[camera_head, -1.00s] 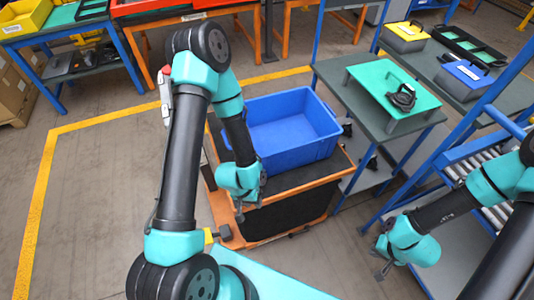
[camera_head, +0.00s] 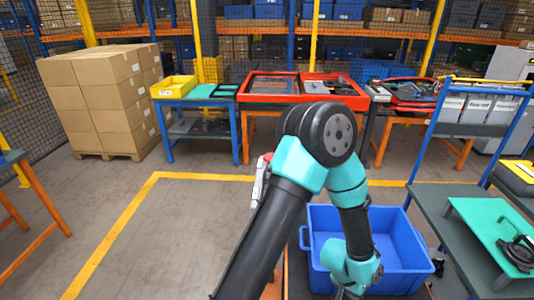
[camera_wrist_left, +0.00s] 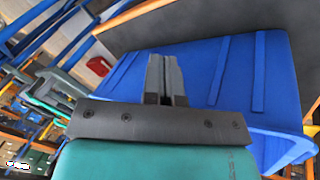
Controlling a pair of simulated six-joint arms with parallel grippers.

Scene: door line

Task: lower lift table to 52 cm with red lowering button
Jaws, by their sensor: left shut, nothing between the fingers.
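The lift table's dark top (camera_head: 298,265) shows beside the blue bin (camera_head: 398,283) that stands on it. An orange edge (camera_head: 274,286) shows low beside my arm; most of the table is hidden or out of frame. My left gripper (camera_head: 345,294) is at the bottom edge of the head view, in front of the bin. In the left wrist view its fingers (camera_wrist_left: 166,78) are shut and empty, with the bin (camera_wrist_left: 232,75) behind them. A pale part with a red top (camera_head: 266,160) shows beside my left arm; I cannot tell if it holds the red lowering button. My right gripper is out of view.
A grey bench with a green board (camera_head: 490,235) stands close at the right. Stacked cartons (camera_head: 105,100), a blue bench (camera_head: 198,120) and orange benches with red trays (camera_head: 300,88) stand behind. The floor inside the yellow line (camera_head: 115,245) is clear at the left.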

